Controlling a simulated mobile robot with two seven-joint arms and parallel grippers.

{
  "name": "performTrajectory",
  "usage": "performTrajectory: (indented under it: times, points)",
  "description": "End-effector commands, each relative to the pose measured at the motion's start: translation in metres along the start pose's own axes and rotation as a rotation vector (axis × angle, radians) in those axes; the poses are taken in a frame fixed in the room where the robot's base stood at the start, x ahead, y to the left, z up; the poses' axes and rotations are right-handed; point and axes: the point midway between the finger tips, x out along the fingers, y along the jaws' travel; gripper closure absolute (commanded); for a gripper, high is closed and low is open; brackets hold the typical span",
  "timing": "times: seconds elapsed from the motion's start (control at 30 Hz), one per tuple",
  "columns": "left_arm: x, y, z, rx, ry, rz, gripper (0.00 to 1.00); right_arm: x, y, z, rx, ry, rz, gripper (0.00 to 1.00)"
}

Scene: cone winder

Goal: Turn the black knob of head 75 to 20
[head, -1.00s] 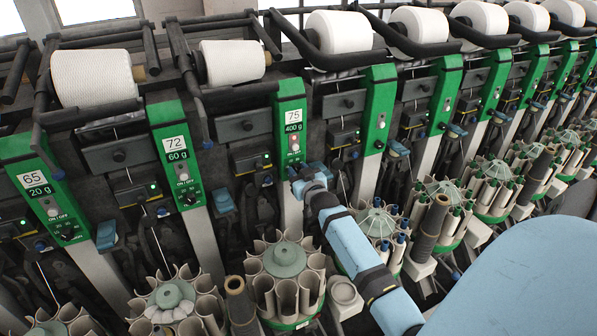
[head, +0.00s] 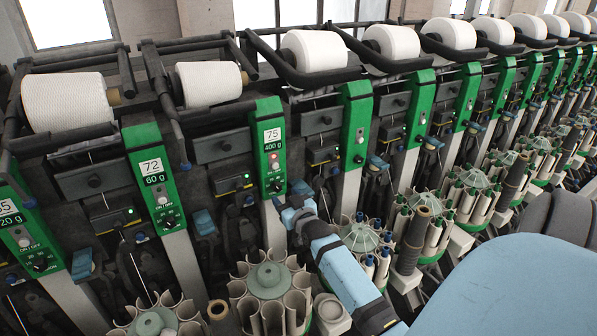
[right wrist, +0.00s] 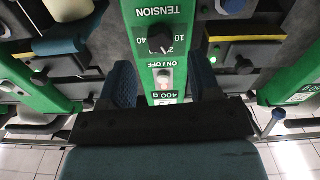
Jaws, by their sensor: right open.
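Head 75 is a green panel (head: 268,150) marked 75 and 400 g, left of centre in the head view. Its black knob (head: 277,185) sits low on the panel. In the right wrist view the panel is upside down, with the black knob (right wrist: 160,38) under the word TENSION and 10 and 40 printed at its sides. The number 20 is partly covered, and I cannot tell the setting surely. My right gripper (head: 288,204) is just below the knob in the head view. In the wrist view its open fingers (right wrist: 162,82) straddle the panel's width, apart from the knob. My left gripper is out of view.
A pale ON/OFF switch (right wrist: 163,78) lies between the fingers in the wrist view. Head 72 (head: 155,175) stands to the left, and further green heads (head: 356,125) run to the right. A round bobbin holder (head: 268,285) stands below head 75.

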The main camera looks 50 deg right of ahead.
Motion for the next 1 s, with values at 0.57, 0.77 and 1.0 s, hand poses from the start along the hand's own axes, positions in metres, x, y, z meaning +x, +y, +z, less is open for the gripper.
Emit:
performTrajectory:
  times: [0.57,0.77,1.0]
  points:
    - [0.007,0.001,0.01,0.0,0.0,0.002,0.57,-0.092,0.0,0.001,0.0,-0.001,0.0,0.43]
    - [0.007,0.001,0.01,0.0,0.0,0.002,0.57,-0.092,0.0,0.0,0.0,0.0,0.0,0.43]
    - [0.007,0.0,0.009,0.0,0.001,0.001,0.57,-0.092,0.0,0.0,0.0,0.0,0.0,0.43]
